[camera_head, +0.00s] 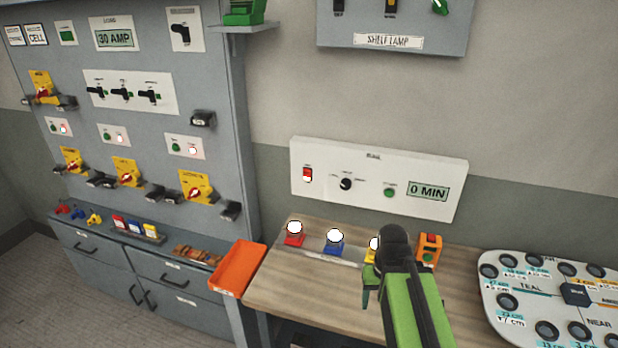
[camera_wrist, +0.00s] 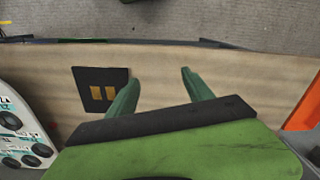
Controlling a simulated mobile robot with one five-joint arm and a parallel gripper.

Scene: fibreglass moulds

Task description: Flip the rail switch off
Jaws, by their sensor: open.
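The white wall panel (camera_head: 378,180) has a small label at its top that seems to read RAIL. Its red rocker switch (camera_head: 307,174) is at the left end; its on or off position is too small to tell. My gripper (camera_head: 370,288) is below and to the right of this switch, over the wooden bench and apart from the panel. In the wrist view my gripper (camera_wrist: 158,88) has its two green fingers spread with nothing between them. The rocker switch is outside the wrist view.
The panel also carries a black knob (camera_head: 346,184), a green button (camera_head: 389,193) and a 0 MIN display (camera_head: 428,191). Red (camera_head: 294,238) and blue (camera_head: 334,243) lamp-topped blocks stand below. An orange tray (camera_head: 238,268) is left; a round-holed board (camera_head: 545,300) is right.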

